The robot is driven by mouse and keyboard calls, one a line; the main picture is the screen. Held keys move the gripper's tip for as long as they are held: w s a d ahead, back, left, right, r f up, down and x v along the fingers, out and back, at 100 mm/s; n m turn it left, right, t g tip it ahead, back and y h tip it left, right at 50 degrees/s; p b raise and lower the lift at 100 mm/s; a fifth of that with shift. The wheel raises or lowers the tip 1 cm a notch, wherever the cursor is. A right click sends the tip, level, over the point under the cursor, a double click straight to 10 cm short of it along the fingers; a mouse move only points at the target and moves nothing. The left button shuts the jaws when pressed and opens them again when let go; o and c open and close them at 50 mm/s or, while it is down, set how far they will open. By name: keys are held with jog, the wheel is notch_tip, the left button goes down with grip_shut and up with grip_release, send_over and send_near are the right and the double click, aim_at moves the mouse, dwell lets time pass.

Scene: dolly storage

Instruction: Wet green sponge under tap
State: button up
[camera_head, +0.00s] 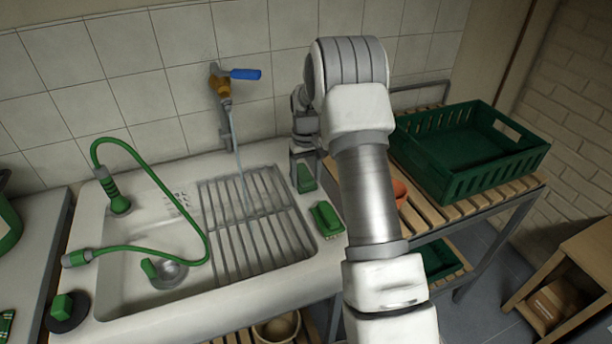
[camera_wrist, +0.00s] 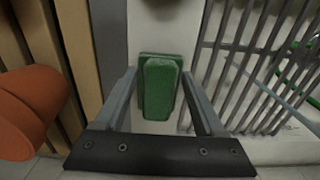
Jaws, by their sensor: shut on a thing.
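The green sponge (camera_wrist: 161,92) is a small upright block between the fingers of my gripper (camera_wrist: 159,78) in the wrist view. In the head view the sponge (camera_head: 306,179) shows at the end of my gripper (camera_head: 303,165), over the back right rim of the sink. My gripper is shut on it. The tap (camera_head: 221,88), brass with a blue handle, is on the tiled wall to the left. A thin water stream (camera_head: 236,145) falls from it onto the sink's metal rack (camera_head: 250,230). The sponge is to the right of the stream, apart from it.
A green piece (camera_head: 326,218) lies on the right rim of the white sink (camera_head: 130,240). A green hose (camera_head: 190,215) arches over the left basin. A green crate (camera_head: 470,150) stands on the slatted rack at right, near an orange object (camera_wrist: 30,108). Space above the metal rack looks clear.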

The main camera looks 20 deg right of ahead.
aim_at(306, 176)
dwell(0.3)
notch_tip(306, 176, up, 10)
jog(key=p, duration=0.6)
dwell(0.4)
